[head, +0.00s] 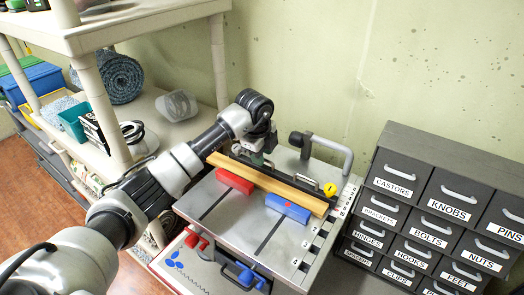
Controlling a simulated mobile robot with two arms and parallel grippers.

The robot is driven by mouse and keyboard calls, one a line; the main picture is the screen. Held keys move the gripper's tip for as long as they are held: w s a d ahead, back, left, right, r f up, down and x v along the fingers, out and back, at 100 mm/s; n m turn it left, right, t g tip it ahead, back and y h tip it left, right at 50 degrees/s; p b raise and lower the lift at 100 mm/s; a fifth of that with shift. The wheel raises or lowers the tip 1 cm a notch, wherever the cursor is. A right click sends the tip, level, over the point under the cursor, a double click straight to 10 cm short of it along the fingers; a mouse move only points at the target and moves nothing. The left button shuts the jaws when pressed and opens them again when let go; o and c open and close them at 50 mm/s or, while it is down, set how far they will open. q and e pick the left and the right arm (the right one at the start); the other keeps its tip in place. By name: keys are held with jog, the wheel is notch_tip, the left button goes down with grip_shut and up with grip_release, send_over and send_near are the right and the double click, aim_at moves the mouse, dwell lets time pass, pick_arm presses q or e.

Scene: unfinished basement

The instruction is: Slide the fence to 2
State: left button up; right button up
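A grey bench-top work table (232,204) stands in the middle. A long tan wooden bar (280,187) lies across it, with a low black rail (290,175) along its back; these look like the fence. A yellow round knob (330,189) sits at the right end. A pale scale strip (338,213) runs down the table's right edge; its numbers are too small to read. My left gripper (262,153) points down over the rail's left half; its fingers are partly hidden, and contact is unclear. My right gripper is out of view.
A red block (235,181) and a blue block (287,208) sit in front of the bar. A bent grey handle (331,147) stands behind. A labelled drawer cabinet (440,150) is close on the right, white shelving (165,24) on the left.

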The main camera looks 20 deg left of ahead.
pick_arm(q)
jog(key=shift+f, duration=0.3)
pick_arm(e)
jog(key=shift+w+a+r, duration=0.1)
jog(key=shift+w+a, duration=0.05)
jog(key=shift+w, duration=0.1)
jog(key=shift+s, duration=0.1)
pick_arm(q)
jog(key=shift+c, duration=0.8)
grip_shut()
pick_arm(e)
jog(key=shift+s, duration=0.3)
pick_arm(q)
jog(key=shift+w, duration=0.1)
